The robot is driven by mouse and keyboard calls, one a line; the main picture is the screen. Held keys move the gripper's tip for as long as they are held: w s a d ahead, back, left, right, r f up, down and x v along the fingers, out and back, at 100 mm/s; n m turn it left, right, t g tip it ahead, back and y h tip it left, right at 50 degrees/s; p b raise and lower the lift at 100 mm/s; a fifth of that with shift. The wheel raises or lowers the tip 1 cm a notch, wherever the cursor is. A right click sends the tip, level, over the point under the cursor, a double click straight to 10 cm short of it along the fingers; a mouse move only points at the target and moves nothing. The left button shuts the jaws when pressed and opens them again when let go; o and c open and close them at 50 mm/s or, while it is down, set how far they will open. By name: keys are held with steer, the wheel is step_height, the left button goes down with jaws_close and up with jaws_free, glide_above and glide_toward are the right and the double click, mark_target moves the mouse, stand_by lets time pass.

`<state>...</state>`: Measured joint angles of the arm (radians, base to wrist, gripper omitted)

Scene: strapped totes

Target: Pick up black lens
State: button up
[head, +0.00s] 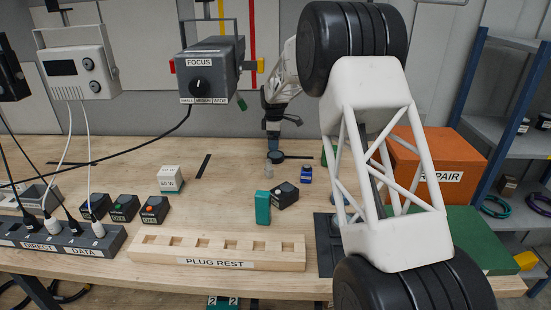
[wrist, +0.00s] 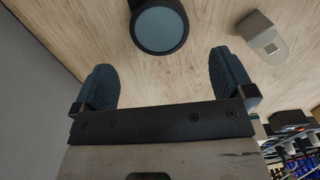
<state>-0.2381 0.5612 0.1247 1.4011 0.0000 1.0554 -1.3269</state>
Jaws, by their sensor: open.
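The black lens (wrist: 160,28) is a round black rim with blue-grey glass, at the top middle of the wrist view and partly cut by the frame's edge. In the head view the lens (head: 276,158) lies on the wooden bench, with a thin dark part reaching right. My gripper (head: 272,143) is above it there, fingers pointing down. In the wrist view my gripper (wrist: 165,82) is open with its two dark ridged fingers apart. Nothing is between them; the lens lies beyond the fingertips, roughly midway between them.
A small grey piece (wrist: 263,38) lies right of the lens. The FOCUS box (head: 210,72) hangs left of my gripper. The bench left of the lens is largely clear.

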mark_target(275, 154)
steer(key=shift+f, duration=0.6)
steer(key=shift+f, duration=0.15)
steer(key=shift+d+f, duration=0.1)
steer(key=shift+f, duration=2.35)
steer(key=c, duration=1)
steer(key=shift+c, duration=0.2)
step_height(275, 154, up, 10)
